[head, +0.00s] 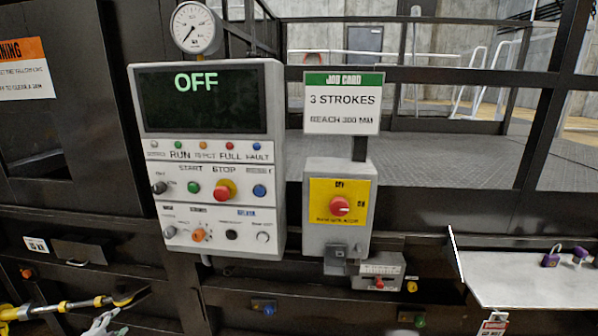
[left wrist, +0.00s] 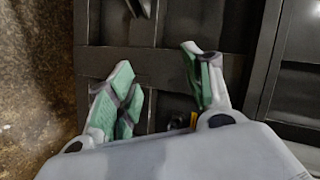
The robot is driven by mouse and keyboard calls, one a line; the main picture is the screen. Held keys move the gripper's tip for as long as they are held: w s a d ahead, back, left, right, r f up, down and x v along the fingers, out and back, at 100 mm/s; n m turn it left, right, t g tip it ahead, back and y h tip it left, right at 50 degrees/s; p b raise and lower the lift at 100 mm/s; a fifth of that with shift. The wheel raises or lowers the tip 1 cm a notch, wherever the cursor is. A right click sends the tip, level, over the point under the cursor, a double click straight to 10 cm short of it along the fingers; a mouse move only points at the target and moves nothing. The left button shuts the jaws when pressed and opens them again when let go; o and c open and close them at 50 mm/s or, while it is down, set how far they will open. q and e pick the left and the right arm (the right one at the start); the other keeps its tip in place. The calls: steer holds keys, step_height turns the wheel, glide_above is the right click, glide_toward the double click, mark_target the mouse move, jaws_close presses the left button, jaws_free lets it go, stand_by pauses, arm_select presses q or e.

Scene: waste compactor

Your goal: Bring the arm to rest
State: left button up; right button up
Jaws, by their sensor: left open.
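My left gripper (head: 106,322) shows at the bottom left edge of the head view, only in part, low in front of the dark machine frame. In the left wrist view the left gripper (left wrist: 158,88) has its two green-padded fingers spread wide apart with nothing between them. Dark metal bars of the machine lie beyond the fingers. My right gripper is in neither view.
A control panel (head: 212,150) reading OFF stands upright beside a grey box with a red rotary switch (head: 340,206). A yellow-ended bar (head: 62,306) lies close to the left gripper. A metal shelf (head: 520,285) with purple padlocks (head: 551,258) is at right.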

arm_select(q)
steer(key=s+a+f+n+g, duration=0.25)
steer(key=s+f, duration=0.45)
steer(key=f, duration=0.4)
steer(key=s+a+f+n+g, duration=0.25)
steer(key=s+f, duration=0.55)
steer(key=f, duration=0.4)
steer(key=s+d+f+n+g, duration=0.25)
steer(key=s+d+f, duration=0.25)
steer(key=s+f, duration=0.65)
steer(key=s+d+f+n+g, duration=0.1)
steer(key=s+d+f+g, duration=0.3)
steer(key=s+f, duration=0.75)
steer(key=s+d+f+h, duration=0.35)
steer(key=s+d, duration=0.85)
steer(key=d, duration=0.4)
steer(key=w+d+f, duration=0.1)
steer(key=d, duration=1.2)
steer(key=shift+d+f+n+h, duration=0.25)
steer(key=shift+f+n+h, duration=0.1)
steer(key=shift+f+n, duration=0.1)
